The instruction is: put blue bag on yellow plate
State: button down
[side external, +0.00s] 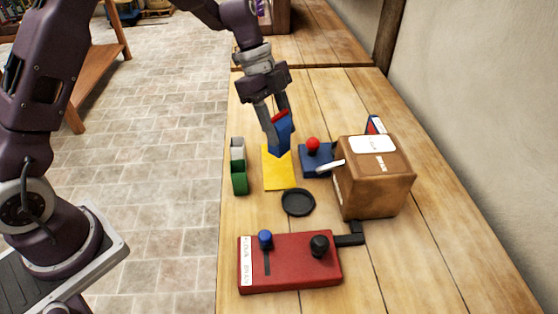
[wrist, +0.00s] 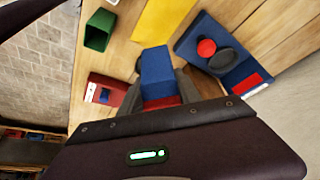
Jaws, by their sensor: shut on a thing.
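The blue bag (side external: 281,138), with a red end, is held between the fingers of my gripper (side external: 280,125), which is shut on it. In the side view it hangs tilted above the far part of the yellow plate (side external: 279,175), a flat yellow square on the table. I cannot tell from the pictures how large the gap below it is. In the wrist view the blue bag (wrist: 157,66) is between the fingers, and the yellow plate (wrist: 166,18) shows at the top edge.
Left of the plate stand a green open container (side external: 239,181) and a grey-white piece (side external: 237,150). A blue box with a red knob (side external: 313,145) and a brown carton (side external: 375,180) stand to the right. A black dish (side external: 298,202) and red control box (side external: 290,263) lie nearer the camera.

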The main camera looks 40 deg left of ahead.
notch_tip(320, 180, down, 8)
jog(key=shift+f, duration=0.25)
jog(key=shift+f, duration=0.1)
jog(key=c, duration=0.9)
grip_release()
jog(key=shift+o, duration=0.2)
jog(key=v, duration=1.2)
jog(key=shift+r, duration=0.25)
jog(key=s+d+r+n+t+y, duration=0.1)
jog(key=s+r+n, duration=0.4)
jog(key=s+r, duration=0.35)
jog(key=s+r+n+t+y, duration=0.1)
jog(key=s+n+t, duration=0.1)
jog(key=s+n, duration=0.4)
jog(key=s+a+r+n+t+y, duration=0.1)
jog(key=s+n, duration=0.6)
jog(key=s, duration=0.7)
jog(key=shift+s+a+r+t+y, duration=0.25)
jog(key=shift+r+t+y, duration=0.35)
jog(key=shift+t+y, duration=0.2)
